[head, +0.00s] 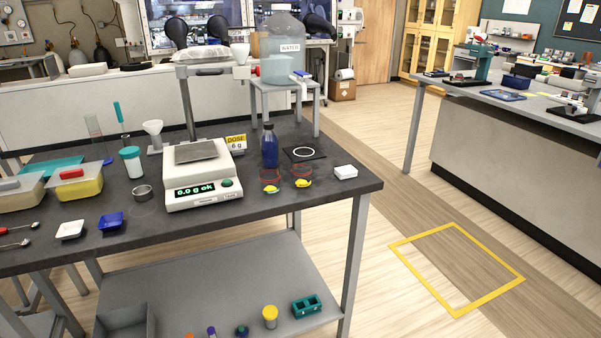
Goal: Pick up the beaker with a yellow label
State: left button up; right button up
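No gripper of mine shows in the head view. Two small clear vessels with thin red rims stand near the right end of the dark bench, the left one (270,175) in front of a blue bottle and the right one (302,171) beside it. A yellow patch shows low at the front of each. They are too small for me to tell whether these patches are labels or separate yellow pieces, or which vessel is the beaker with the yellow label.
A balance (203,190) reading 0.0 g stands left of the vessels. The blue bottle (269,147) is close behind them, and a white block (345,172) sits to their right. A water carboy (283,50) stands on a raised stand behind. A yellow floor square (460,307) lies right of the bench (330,200).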

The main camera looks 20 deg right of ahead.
aim_at(301, 171)
jog(key=i+l, duration=0.15)
jog(key=l, duration=0.25)
jog(key=i+l, duration=0.15)
jog(key=l, duration=0.25)
jog(key=i+l+u, duration=0.1)
jog(key=l, duration=0.3)
jog(key=i+l, duration=0.15)
jog(key=l, duration=0.25)
jog(key=i+l, duration=0.15)
jog(key=l, duration=0.25)
jog(key=u, duration=0.05)
